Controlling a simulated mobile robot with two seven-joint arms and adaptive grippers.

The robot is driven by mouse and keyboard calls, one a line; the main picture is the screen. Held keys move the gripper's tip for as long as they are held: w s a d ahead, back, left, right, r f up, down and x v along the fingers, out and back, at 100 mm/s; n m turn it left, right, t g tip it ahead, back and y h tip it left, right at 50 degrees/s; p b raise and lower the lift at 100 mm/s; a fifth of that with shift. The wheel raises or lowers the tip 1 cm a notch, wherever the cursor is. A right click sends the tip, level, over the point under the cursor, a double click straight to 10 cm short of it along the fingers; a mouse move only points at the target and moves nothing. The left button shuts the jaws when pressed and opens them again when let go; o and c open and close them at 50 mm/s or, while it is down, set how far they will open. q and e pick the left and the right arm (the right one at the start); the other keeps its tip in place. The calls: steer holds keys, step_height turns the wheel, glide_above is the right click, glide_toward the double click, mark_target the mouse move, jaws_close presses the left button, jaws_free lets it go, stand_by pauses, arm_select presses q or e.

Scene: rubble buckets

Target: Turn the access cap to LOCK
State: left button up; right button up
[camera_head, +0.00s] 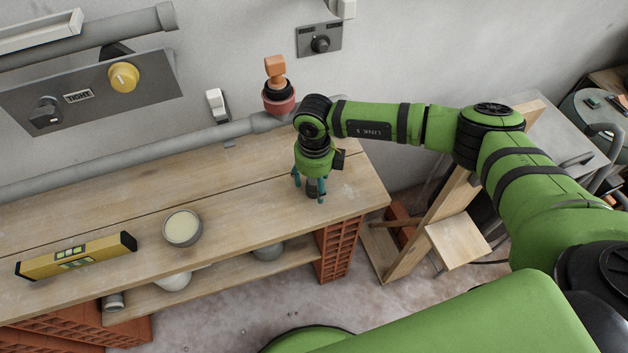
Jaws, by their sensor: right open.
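No LOCK mark is readable, so I cannot tell for sure which part is the access cap. A round yellow cap (124,77) sits on a grey wall panel (158,83) at the upper left, beside a plate reading TIGHT (78,96) and a dark knob (47,112). A smaller wall plate (303,40) at the top carries a black knob (320,44). My right gripper (310,192) points down over the bench's right part, open, well apart from the panels. A dark piece shows between its fingers; I cannot tell what it is. My left gripper is out of view.
A grey pipe (130,157) runs along the wall to a red fitting with an orange top (275,72). On the wooden bench (240,195) stand a bowl (182,228) and a yellow spirit level (75,256). The bench's middle is clear. A wooden frame (430,230) stands right.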

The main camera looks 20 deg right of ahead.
steer(key=shift+f, duration=0.5)
steer(key=shift+c, duration=0.4)
steer(key=c, duration=1)
steer(key=shift+r, duration=0.15)
steer(key=shift+r, duration=0.3)
steer(key=r, duration=0.2)
steer(key=s+r+b, duration=0.1)
steer(key=shift+d+r, duration=0.1)
steer(key=shift+r, duration=0.25)
steer(key=s+r, duration=0.2)
steer(key=s, duration=0.1)
steer(key=s+d+r+b, duration=0.1)
steer(key=s+r, duration=0.1)
steer(key=s, duration=0.2)
steer(key=s+d+r, duration=0.1)
steer(key=s+r, duration=0.1)
steer(key=s, duration=0.1)
steer(key=shift+s+r+b, duration=0.25)
steer(key=shift+b, duration=0.15)
